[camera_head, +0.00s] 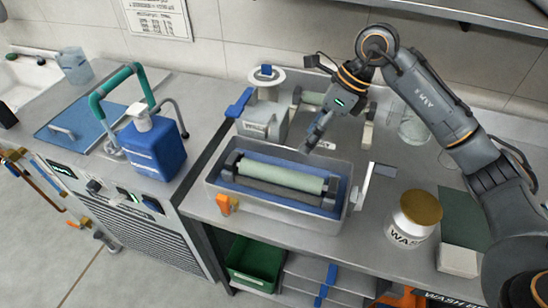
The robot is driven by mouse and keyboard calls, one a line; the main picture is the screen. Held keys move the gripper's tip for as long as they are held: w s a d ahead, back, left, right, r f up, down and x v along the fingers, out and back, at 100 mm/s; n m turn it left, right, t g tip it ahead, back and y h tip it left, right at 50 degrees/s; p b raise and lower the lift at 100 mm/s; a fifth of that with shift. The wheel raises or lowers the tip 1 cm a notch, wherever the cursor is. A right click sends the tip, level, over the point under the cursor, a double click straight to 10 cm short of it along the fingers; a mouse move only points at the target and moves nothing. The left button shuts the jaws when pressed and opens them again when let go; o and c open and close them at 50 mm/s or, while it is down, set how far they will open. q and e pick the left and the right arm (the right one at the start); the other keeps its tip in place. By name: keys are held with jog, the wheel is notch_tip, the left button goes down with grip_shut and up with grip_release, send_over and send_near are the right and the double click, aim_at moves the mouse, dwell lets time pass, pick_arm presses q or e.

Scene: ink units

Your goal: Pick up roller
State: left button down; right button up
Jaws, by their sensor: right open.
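A pale green roller (280,176) lies lengthwise in a grey ink tray (292,218) with blue inside, on the metal bench. A dark grey bar lies along its front side. Another pale green roller (313,99) shows behind, between mounts near the wall, partly hidden by my arm. My right gripper (312,143) is open above the back edge of the tray, apart from the front roller and with nothing visible in it. My left gripper is out of view.
A grey container (262,122) and a white spool (265,78) stand behind the tray. A jar with a gold lid (421,207) stands to the right, near a crank handle (366,186). A blue bottle (155,150) stands on the left unit.

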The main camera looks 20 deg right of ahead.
aim_at(284, 170)
jog(key=p+x, duration=0.1)
jog(key=x, duration=0.7)
jog(key=shift+w+a+p, duration=0.1)
jog(key=shift+w+p, duration=0.05)
jog(key=shift+p, duration=0.15)
jog(key=shift+w+f, duration=0.1)
jog(key=shift+f, duration=0.15)
jog(key=p+x, duration=0.2)
jog(key=x, duration=0.2)
jog(key=shift+a, duration=0.15)
jog(key=shift+w+a+f, duration=0.1)
jog(key=shift+f, duration=0.35)
jog(key=shift+c, duration=0.4)
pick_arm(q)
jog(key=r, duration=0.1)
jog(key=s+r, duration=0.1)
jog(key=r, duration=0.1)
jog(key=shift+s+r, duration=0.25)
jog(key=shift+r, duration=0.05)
pick_arm(e)
grip_shut()
